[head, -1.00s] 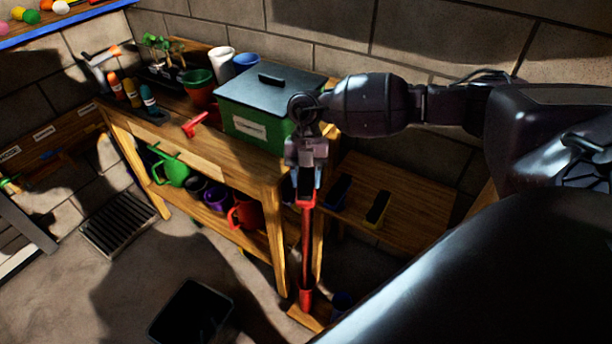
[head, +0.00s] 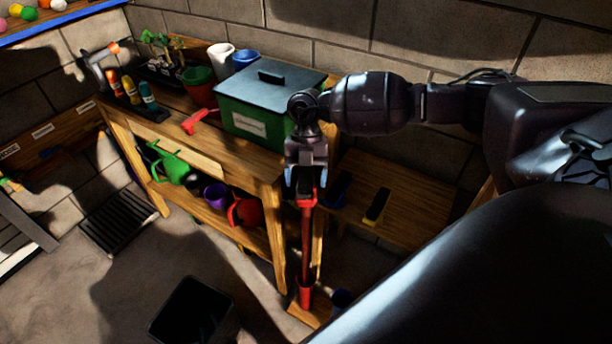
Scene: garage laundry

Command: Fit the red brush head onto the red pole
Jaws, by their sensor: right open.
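The red pole (head: 306,245) stands upright with its foot in a red socket (head: 305,293) on a low wooden base. The red brush head (head: 307,198) is at the pole's top end and appears to touch it; whether it is fully seated I cannot tell. My right gripper (head: 306,178) points down over the brush head from above. Its blue-tipped fingers are apart on either side of the head's upper part, and they hide some of it. My left gripper is out of view.
A yellow brush head with a black top (head: 377,206) and a dark blue one (head: 338,190) lie on the low wooden shelf to the right. The workbench (head: 225,155) at left carries a green box (head: 257,122). A black bin (head: 190,310) stands on the floor.

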